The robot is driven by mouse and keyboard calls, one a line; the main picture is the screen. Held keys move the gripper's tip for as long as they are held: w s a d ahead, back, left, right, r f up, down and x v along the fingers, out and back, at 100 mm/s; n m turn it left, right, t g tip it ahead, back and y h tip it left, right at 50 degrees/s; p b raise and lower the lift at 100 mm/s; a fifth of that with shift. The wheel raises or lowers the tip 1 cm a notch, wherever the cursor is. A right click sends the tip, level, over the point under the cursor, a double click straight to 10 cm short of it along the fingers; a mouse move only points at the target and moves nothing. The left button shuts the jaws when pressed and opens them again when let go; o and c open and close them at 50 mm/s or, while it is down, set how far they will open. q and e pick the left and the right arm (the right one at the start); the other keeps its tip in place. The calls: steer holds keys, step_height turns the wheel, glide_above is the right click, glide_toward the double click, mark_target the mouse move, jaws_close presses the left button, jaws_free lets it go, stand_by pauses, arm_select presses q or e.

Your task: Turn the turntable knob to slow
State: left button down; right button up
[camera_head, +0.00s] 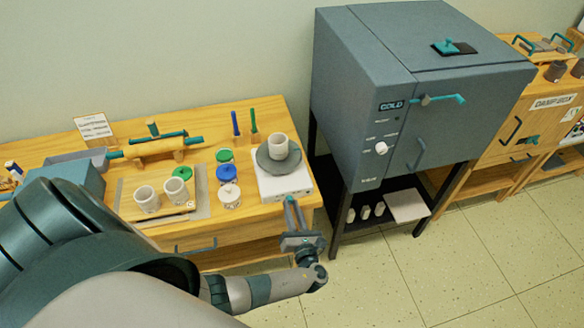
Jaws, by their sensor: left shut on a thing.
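The turntable is a white box (268,187) with a dark grey round plate (265,163) on top, at the right front of the wooden table. A pale grey cup (278,147) stands on the plate. My left gripper (290,201) reaches up from below to the front of the box. Its fingers are shut at the box's front face, on what appears to be the turntable knob. The fingers hide the knob, so its setting cannot be read. My right gripper is not in view.
Several small jars, with a blue-lidded one (227,174), stand left of the turntable. Two cups, one of them nearer (147,199), sit on a board. A grey kiln (400,90) stands close to the right. The wooden table (215,118) has some bare space at the back.

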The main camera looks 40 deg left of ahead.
arm_select(q)
steer(key=c, duration=1.6)
jaws_free()
steer(key=shift+s+d, duration=0.1)
steer(key=shift+d, duration=0.05)
steer(key=shift+b+v, duration=2.3)
steer(key=shift+v, duration=6.3)
